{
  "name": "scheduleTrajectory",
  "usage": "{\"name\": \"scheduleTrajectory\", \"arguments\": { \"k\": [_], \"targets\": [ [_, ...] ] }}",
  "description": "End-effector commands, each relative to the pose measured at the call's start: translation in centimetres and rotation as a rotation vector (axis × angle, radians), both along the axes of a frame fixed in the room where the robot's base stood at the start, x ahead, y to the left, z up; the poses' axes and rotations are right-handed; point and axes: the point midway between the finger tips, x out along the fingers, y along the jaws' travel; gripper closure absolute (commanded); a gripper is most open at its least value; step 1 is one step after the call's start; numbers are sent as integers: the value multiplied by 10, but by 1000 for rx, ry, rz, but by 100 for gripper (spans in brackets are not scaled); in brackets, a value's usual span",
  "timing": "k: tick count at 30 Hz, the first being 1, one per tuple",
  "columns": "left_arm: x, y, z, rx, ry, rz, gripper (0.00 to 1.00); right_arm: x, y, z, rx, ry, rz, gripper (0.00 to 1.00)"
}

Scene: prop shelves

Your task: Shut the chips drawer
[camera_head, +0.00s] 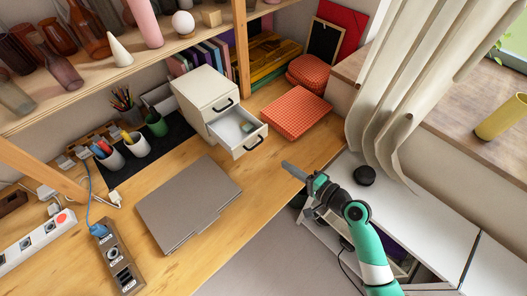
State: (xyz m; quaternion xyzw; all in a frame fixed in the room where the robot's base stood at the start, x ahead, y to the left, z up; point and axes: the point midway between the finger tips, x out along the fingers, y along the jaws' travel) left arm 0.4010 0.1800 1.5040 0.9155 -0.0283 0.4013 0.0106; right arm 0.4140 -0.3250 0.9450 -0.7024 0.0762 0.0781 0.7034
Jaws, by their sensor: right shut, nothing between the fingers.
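A small cream cabinet (203,90) with two drawers stands at the back of the wooden desk. Its upper drawer is shut and has a black handle. The lower drawer (240,144) is pulled out toward the front right, with a black handle on its face. Small pale and greenish items lie inside it; I cannot tell what they are. My right gripper (287,166) is shut and empty, in front and to the right of the open drawer, apart from it, near the desk's front edge. My left gripper is not in view.
A grey laptop (188,203) lies closed on the desk left of the drawer. A red checked box (296,112) lies right of the cabinet. Pen cups (133,143) stand to the left. A strip of bare desk (285,150) lies between drawer and gripper.

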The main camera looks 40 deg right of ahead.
Motion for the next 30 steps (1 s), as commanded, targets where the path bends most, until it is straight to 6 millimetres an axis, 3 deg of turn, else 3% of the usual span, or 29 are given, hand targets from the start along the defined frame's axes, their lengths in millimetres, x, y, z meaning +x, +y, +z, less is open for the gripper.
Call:
{"name": "scheduleTrajectory", "arguments": {
  "k": [9, 15, 21, 30],
  "targets": [
    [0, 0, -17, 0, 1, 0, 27, 69, 1, -17, -1, -2, 4, 100],
    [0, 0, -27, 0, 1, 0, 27, 102, 1, -24, -2, -1, 1, 100],
    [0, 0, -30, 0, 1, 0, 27, 114, 1, -26, -1, -1, 0, 100],
    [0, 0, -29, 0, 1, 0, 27, 114, 0, -25, -1, -1, 0, 100]
  ]
}}
